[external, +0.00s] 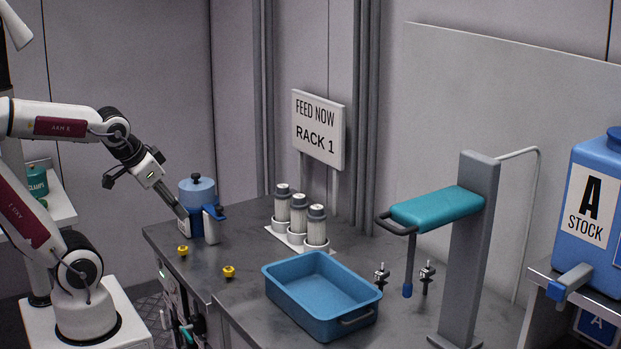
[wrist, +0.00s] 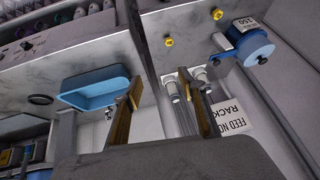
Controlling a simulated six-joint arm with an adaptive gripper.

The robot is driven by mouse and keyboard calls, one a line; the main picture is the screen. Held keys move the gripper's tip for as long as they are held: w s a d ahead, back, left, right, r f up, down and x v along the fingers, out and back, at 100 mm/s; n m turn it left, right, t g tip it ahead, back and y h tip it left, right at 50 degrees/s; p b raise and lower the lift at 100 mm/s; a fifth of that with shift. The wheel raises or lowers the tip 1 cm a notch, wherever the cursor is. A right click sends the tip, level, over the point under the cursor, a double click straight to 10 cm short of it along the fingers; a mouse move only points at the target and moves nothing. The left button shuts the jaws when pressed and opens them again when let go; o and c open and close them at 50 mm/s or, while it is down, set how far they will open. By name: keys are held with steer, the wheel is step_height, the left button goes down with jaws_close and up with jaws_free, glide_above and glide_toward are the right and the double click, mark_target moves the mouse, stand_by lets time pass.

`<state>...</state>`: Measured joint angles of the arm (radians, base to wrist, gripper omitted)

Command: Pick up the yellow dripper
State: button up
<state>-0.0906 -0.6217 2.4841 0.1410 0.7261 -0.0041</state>
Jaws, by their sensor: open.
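Two small yellow drippers lie on the grey counter: one (external: 182,250) near its left edge and another (external: 229,271) a little to the right and nearer the camera. Both show at the top of the wrist view, one at the upper right (wrist: 217,14) and one near the middle (wrist: 168,41). My gripper (external: 183,214) is open and empty, pointing down above the counter's left end, beside the blue jug in the picture. In the wrist view its two fingers (wrist: 160,82) are spread apart, with both drippers beyond the tips. Neither dripper is touched.
A blue lidded jug (external: 198,188) stands behind the drippers. A rack with white cylinders (external: 298,224), a FEED NOW RACK 1 sign (external: 318,130), a blue tray (external: 308,272) and a post with a teal arm (external: 436,207) are to the right. Counter around the drippers is clear.

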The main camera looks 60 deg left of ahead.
steer(key=w+a+f+m+t+y, duration=0.15)
steer(key=w+a+f, duration=0.25)
steer(key=w+a, duration=0.45)
steer(key=w+a+f+m+t+y, duration=0.15)
steer(key=w+a+f, duration=0.25)
steer(key=w+a, duration=0.45)
steer(key=m+h, duration=0.4)
steer(key=h, duration=0.4)
glide_toward(229, 274)
steer(key=shift+t, duration=0.4)
steer(key=w+a, duration=0.1)
steer(key=a, duration=0.1)
steer(key=w+a, duration=0.4)
steer(key=a, duration=0.1)
steer(key=shift+w+a, duration=0.1)
steer(key=s+d+f+h, duration=0.1)
steer(key=s+d+f+t+h, duration=0.1)
steer(key=s, duration=0.1)
steer(key=shift+s+d+h, duration=0.15)
steer(key=shift+d+h, duration=0.25)
steer(key=shift+s+d+f+h, duration=0.1)
steer(key=shift+s+d+h, duration=0.5)
steer(key=shift+s+h, duration=0.1)
steer(key=shift+x, duration=1.3)
steer(key=shift+w, duration=0.1)
